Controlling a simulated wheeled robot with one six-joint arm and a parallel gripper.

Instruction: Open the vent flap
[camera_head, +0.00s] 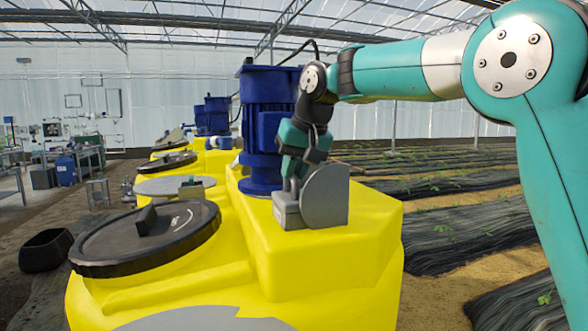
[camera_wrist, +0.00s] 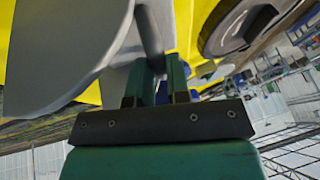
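The vent flap unit sits on top of the near yellow tank. It has a light grey box-like base (camera_head: 288,212) and a grey rounded plate (camera_head: 326,196) standing upright at its right side. In the wrist view the rounded plate (camera_wrist: 60,50) fills the upper left, and a grey bar (camera_wrist: 149,35) runs down between my fingertips. My gripper (camera_head: 292,183) points down at the unit; in the wrist view its two green fingers (camera_wrist: 160,75) lie close on either side of the bar and appear to pinch it. How far the flap is open cannot be told.
A blue motor (camera_head: 268,120) stands right behind the unit, close to my wrist. A round black lid (camera_head: 147,236) lies on the yellow tank (camera_head: 330,255) to the left. More yellow tanks stand behind in a row. Planting beds (camera_head: 450,235) lie to the right.

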